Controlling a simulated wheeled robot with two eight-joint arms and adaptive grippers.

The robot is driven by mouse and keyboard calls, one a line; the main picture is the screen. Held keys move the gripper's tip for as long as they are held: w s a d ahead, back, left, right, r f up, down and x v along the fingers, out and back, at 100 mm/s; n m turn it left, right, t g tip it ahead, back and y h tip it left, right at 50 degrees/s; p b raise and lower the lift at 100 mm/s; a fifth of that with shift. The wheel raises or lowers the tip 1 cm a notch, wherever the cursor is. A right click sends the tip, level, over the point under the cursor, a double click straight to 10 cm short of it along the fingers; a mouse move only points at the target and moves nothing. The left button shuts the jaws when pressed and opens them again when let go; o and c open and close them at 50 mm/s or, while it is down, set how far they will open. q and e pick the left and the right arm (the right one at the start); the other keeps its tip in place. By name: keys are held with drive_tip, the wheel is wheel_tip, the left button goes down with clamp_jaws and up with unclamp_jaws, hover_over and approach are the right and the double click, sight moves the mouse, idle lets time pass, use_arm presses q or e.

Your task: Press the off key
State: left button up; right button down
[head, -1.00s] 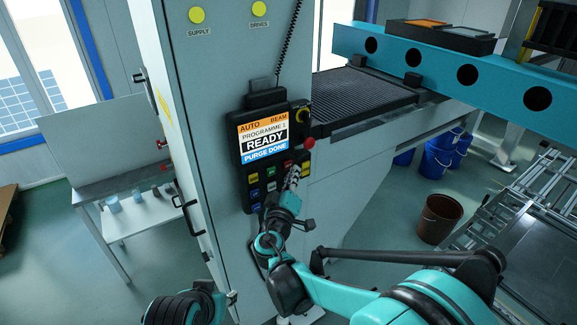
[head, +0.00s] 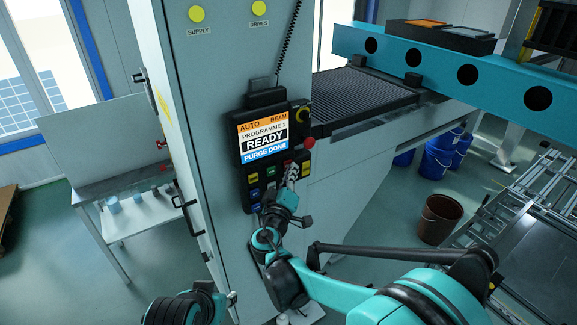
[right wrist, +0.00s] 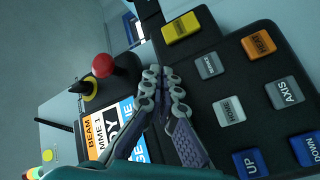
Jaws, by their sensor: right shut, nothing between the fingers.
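The black control panel (head: 237,168) hangs on the pale cabinet, with its screen (head: 263,138) reading READY and PURGE DONE above rows of coloured keys. My right gripper (head: 293,168) is shut and empty, its fingertips over the upper key area. In the right wrist view the closed fingertips (right wrist: 163,76) are in front of the panel, between the screen and the keys; contact cannot be told. Visible there are a yellow key (right wrist: 181,27), an orange key (right wrist: 259,43) and a grey HOME key (right wrist: 228,110). No OFF label is readable; the fingers cover some keys.
A red knob (head: 309,142) and a yellow-ringed switch (head: 301,115) sit at the panel's right edge, close to my right fingers. A teal beam (head: 440,70) crosses at upper right. A brown bin (head: 440,219) stands on the floor at right.

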drive_tip(key=shift+w+a, duration=0.15)
drive_tip(key=shift+w, duration=0.05)
idle(0.6)
drive_tip(key=shift+s+d, duration=0.5)
drive_tip(key=shift+s, duration=0.2)
drive_tip(key=s+d, duration=0.1)
drive_tip(key=s, duration=0.1)
drive_tip(key=s+d, duration=0.2)
idle(0.7)
